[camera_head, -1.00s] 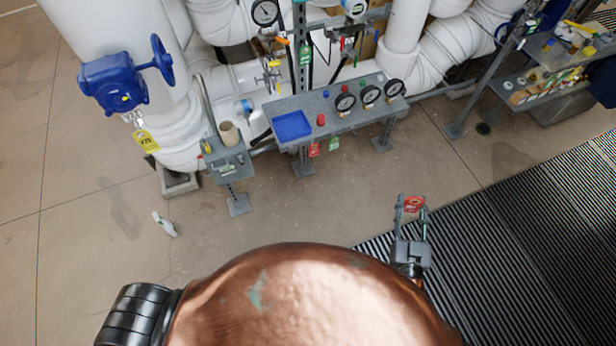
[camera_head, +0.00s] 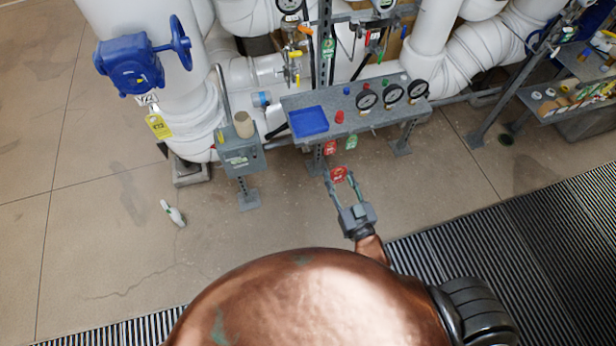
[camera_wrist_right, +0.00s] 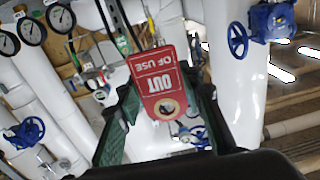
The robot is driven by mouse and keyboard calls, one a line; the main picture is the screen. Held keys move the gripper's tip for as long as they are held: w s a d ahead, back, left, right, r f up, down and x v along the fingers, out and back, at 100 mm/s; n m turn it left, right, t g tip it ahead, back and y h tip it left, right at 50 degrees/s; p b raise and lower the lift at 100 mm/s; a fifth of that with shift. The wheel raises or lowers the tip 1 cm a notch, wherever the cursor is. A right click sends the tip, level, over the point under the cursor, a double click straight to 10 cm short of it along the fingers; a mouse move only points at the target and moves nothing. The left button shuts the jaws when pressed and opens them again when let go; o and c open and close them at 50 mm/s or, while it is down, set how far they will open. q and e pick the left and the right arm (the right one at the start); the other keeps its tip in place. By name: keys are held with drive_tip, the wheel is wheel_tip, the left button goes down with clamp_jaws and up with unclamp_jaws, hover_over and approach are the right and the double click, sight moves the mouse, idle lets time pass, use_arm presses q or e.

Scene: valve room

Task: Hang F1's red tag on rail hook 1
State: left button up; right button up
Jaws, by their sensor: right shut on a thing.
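My right gripper (camera_head: 342,176) is shut on a red tag (camera_head: 339,174), in front of and below the grey bench. In the right wrist view the tag (camera_wrist_right: 158,75) reads "OUT OF USE" upside down, with a ringed hole (camera_wrist_right: 167,107) at its lower end between the fingers. Another red tag (camera_head: 330,147) and a green tag (camera_head: 351,141) hang at the bench's front edge, beyond the gripper. Their hooks are too small to make out, and I cannot tell which is hook 1. My left gripper is not in view.
The grey bench (camera_head: 380,118) carries a blue tray (camera_head: 309,121), a red knob and several gauges. A small grey stand (camera_head: 240,157) is left of it. A blue valve (camera_head: 130,65) with a yellow tag (camera_head: 158,126) is farther left. A white bottle-like item (camera_head: 173,213) lies on the floor.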

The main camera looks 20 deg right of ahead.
use_arm(q)
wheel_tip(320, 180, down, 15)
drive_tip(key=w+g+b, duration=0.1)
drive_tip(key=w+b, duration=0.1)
drive_tip(key=b, duration=1.7)
use_arm(e)
drive_tip(key=w+f+n+y, duration=0.1)
drive_tip(key=w+f+y, duration=0.1)
drive_tip(key=w+f, duration=0.55)
drive_tip(key=w+f+n+g+y, duration=0.1)
drive_tip(key=w+f, duration=0.3)
drive_tip(key=f, duration=0.7)
drive_tip(key=w+f+n+y, duration=0.1)
drive_tip(key=w+f+y, duration=0.1)
drive_tip(key=w+f, duration=0.6)
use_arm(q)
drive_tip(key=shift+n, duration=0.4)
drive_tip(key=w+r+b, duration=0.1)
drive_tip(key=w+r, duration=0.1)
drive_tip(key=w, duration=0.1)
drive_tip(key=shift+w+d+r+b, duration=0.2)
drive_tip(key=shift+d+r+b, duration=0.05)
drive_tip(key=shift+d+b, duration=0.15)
use_arm(e)
drive_tip(key=w, duration=0.1)
drive_tip(key=w+f, duration=0.1)
drive_tip(key=w, duration=0.1)
drive_tip(key=w+a, duration=0.1)
drive_tip(key=shift+w+f, duration=0.3)
drive_tip(key=shift+w, duration=0.05)
